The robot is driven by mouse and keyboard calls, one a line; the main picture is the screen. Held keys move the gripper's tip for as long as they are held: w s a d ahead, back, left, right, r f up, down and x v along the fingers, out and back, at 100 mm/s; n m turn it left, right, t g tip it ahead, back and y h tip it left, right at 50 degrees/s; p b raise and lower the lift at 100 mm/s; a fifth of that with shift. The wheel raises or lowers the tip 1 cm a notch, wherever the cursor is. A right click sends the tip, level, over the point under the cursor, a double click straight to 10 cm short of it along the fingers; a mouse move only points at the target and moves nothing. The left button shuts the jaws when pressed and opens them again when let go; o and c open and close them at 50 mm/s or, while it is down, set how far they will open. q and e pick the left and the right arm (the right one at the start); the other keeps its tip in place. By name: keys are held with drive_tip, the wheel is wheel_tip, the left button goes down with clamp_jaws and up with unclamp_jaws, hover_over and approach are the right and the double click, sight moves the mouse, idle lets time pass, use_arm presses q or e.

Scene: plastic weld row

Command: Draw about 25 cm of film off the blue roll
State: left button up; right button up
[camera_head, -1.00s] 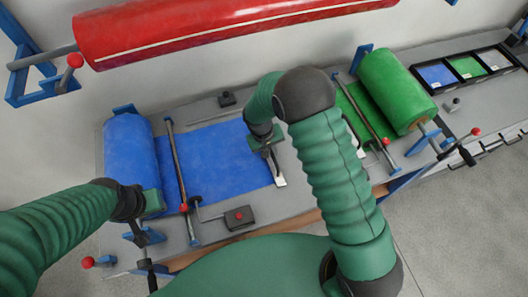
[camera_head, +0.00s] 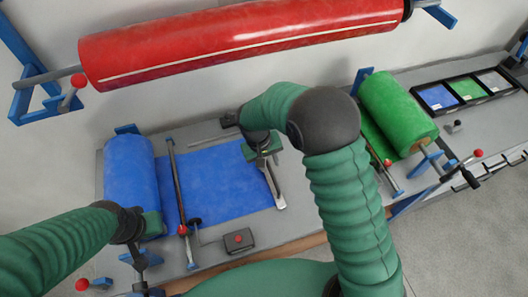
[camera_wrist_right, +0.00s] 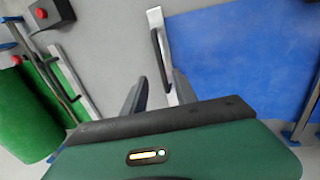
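The blue roll (camera_head: 130,175) lies at the left of the bench, with blue film (camera_head: 228,182) drawn flat to the right. A pale bar with a dark handle (camera_head: 274,190) lies along the film's free edge; it also shows in the right wrist view (camera_wrist_right: 155,20). My right gripper (camera_head: 268,165) is over this bar. In the right wrist view its fingers (camera_wrist_right: 160,85) stand apart, with a gap beside the handle. My left gripper (camera_head: 148,222) is at the near end of the roll; its fingers are hidden.
A rod (camera_head: 178,190) crosses the film near the roll. A grey box with a red button (camera_head: 238,240) sits at the front edge. A green roll (camera_head: 397,112) stands to the right. A red roll (camera_head: 240,40) hangs behind. Sample trays (camera_head: 463,92) are at the far right.

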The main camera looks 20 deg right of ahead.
wheel_tip(320, 180, up, 9)
drive_tip(key=a, duration=0.1)
drive_tip(key=shift+a+f, duration=0.15)
drive_tip(key=shift+a, duration=0.25)
drive_tip(key=s+d+f+t+y, duration=0.1)
drive_tip(key=s+d, duration=0.2)
drive_tip(key=s, duration=0.4)
drive_tip(key=s+d+f+t+y, duration=0.1)
drive_tip(key=s+d, duration=0.1)
drive_tip(key=s, duration=0.6)
drive_tip(key=shift+d+t, duration=0.3)
drive_tip(key=shift+d, duration=0.1)
drive_tip(key=shift+s+d, duration=0.1)
drive_tip(key=shift+f, duration=0.1)
